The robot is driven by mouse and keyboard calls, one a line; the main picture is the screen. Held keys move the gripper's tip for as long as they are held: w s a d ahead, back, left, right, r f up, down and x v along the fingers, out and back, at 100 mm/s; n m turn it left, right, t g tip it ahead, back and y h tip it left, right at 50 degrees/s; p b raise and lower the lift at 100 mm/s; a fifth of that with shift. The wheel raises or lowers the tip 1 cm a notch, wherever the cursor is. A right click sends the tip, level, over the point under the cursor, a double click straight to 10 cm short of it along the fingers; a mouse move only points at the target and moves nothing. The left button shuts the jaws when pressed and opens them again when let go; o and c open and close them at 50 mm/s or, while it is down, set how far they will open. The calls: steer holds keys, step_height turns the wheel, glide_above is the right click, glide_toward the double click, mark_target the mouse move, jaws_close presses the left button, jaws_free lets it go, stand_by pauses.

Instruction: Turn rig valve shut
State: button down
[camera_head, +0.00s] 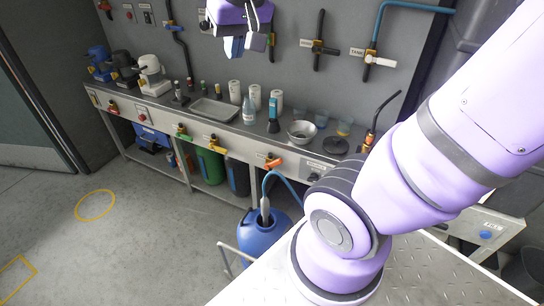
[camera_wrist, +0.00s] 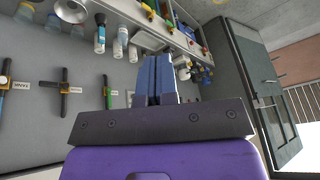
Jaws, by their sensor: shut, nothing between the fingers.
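My gripper (camera_head: 234,47) is at the top middle of the head view, in front of the grey wall and above the counter. Its two blue fingers are together and empty in the wrist view (camera_wrist: 155,80). A wall valve with a brass body and dark handle (camera_head: 322,48) sits on a dark pipe right of my gripper. A valve with a pale handle (camera_head: 380,61) is on the blue pipe farther right, beside a label that seems to read TANK. Another valve (camera_head: 172,26) is on the dark pipe at left. I cannot read which one is the rig valve. My gripper touches none of them.
A counter holds a metal tray (camera_head: 214,110), white rolls (camera_head: 235,91), bottles and a bowl (camera_head: 302,131). Coloured valves, one orange (camera_head: 272,162), line its front. A blue drum (camera_head: 262,238) stands below. My arm hides the right side. The floor at left is clear.

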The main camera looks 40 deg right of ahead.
steer(key=w+d+f+m+g+h, duration=0.1)
steer(key=w+d+f+m+g, duration=0.15)
steer(key=w+d+f, duration=0.5)
steer(key=w+d+f+m+g+h, duration=0.1)
steer(key=w+d+f+m, duration=0.3)
steer(key=w+f, duration=0.6)
steer(key=m+g+h, duration=0.2)
steer(key=m+g, duration=0.1)
steer(key=m, duration=0.2)
glide_above(273, 162)
steer(key=w, duration=0.3)
step_height(273, 162, down, 38)
steer(key=shift+s+f, duration=0.8)
steer(key=shift+f, duration=0.2)
steer(key=shift+s+f, duration=0.35)
steer(key=shift+s+d+t, duration=0.1)
steer(key=shift+s+t, duration=0.05)
steer(key=shift+t, duration=0.1)
